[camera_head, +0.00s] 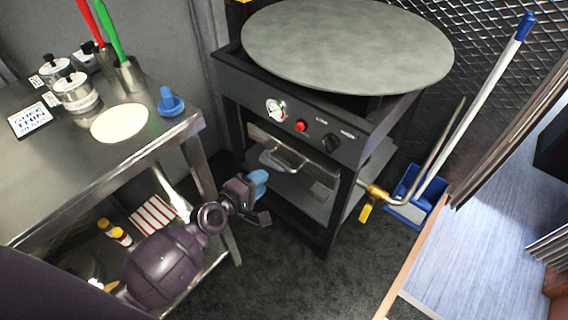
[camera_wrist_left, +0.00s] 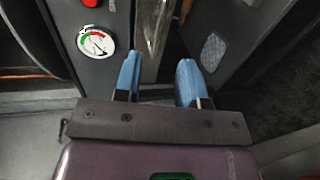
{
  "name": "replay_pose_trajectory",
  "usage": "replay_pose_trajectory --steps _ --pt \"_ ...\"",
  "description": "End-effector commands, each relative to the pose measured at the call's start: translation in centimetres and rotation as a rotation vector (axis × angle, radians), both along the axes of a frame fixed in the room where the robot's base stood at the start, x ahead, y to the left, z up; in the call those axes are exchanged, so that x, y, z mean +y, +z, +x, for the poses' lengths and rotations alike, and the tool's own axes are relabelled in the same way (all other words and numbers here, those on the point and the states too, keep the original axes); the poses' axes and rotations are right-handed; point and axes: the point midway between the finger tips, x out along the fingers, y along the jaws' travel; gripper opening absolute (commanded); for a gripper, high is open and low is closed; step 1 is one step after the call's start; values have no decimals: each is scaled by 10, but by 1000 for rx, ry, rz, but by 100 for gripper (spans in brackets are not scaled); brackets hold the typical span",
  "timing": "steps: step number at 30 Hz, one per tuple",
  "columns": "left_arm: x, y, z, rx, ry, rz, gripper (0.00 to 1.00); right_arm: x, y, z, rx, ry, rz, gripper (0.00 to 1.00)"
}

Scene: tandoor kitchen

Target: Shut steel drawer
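The steel drawer (camera_head: 325,173) is in the black griddle stand, below the control panel, with a curved bar handle (camera_head: 284,162) on its front. How far it stands out is hard to tell. My left gripper (camera_head: 259,182) is in front of the stand, low and left of the handle in the head view. In the left wrist view its blue fingertips (camera_wrist_left: 158,72) are apart with nothing clearly held between them. A shiny steel bar (camera_wrist_left: 151,38), likely the handle, shows just beyond them; contact cannot be told. My right gripper is not in view.
The stand carries a large round griddle (camera_head: 348,45) and a dial gauge (camera_head: 275,108). A steel table (camera_head: 60,170) with pots and a lower shelf is at the left. A brass-ended pipe (camera_head: 376,192) and a blue dustpan (camera_head: 408,196) are at the right. Dark floor (camera_head: 290,280) in front is clear.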

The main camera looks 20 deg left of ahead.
Motion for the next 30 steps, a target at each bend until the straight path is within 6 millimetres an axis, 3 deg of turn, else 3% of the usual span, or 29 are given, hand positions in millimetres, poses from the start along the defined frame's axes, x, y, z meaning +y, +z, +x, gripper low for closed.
replay_pose_trajectory --steps 18,30 --pt "-30 -21 81 1 -1 5 37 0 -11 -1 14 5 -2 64" --pt "-34 -22 94 -2 0 6 37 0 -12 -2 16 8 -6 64"
